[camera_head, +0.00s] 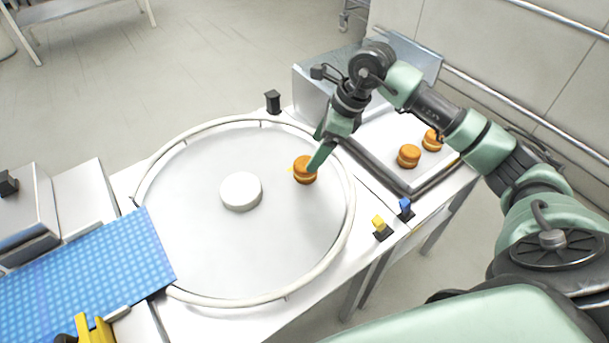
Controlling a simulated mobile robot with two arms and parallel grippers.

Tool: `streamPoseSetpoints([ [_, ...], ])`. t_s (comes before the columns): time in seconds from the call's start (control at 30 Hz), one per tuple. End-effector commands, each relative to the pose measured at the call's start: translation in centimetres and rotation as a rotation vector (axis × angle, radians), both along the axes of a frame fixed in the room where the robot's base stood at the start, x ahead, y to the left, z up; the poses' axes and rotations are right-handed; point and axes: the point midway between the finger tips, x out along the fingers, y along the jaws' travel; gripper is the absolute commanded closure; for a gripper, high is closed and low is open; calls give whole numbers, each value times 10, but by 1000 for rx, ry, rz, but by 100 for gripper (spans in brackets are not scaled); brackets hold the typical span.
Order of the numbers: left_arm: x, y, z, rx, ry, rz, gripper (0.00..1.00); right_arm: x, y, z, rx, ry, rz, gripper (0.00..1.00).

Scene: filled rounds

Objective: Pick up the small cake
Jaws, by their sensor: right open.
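A small round orange-brown cake (304,171) with a paler band around its middle sits on the large round white turntable (250,262), right of its white hub. My right gripper (314,160) reaches down from the upper right and is right at this cake. A green finger covers part of the cake's right side; the other finger is mostly hidden, and I cannot tell whether they touch it. Two similar cakes, one nearer (409,156) and one farther (432,140), sit on a metal tray (388,150) to the right. My left gripper is not in view.
A raised rail (352,205) rings the turntable. A white hub (241,191) stands at its centre. A blue textured belt (85,270) meets it at the lower left. Yellow (379,223) and blue (405,206) small parts stand on the table's right edge.

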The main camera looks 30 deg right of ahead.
Motion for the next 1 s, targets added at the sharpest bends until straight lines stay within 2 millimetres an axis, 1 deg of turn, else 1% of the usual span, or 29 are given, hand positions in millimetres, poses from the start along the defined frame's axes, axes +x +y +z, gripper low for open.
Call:
streamPoseSetpoints([
  [0.07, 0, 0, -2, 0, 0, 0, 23, 1, 1, -6, 1, 1, -1, 19],
  [0.27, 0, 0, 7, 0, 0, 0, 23, 5, 8, -23, 2, 3, 1, 19],
  [0.37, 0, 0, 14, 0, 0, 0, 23, 8, 12, -33, 2, 5, 0, 19],
  [0.5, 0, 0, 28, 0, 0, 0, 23, 14, 18, -52, 3, 6, 0, 19],
  [0.6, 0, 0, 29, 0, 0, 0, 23, 17, 21, -66, 2, 3, 0, 19],
  [0.73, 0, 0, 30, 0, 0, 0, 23, 19, 23, -74, 1, 1, -1, 19],
  [0.9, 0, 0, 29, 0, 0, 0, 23, 19, 23, -74, 0, 0, 0, 19],
  [0.93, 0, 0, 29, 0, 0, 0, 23, 19, 23, -74, 0, 0, 0, 22],
  [0.97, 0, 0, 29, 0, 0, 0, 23, 19, 23, -74, 0, 0, 0, 30],
  [1.0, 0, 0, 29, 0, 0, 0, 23, 19, 23, -74, 0, 0, 0, 41],
])
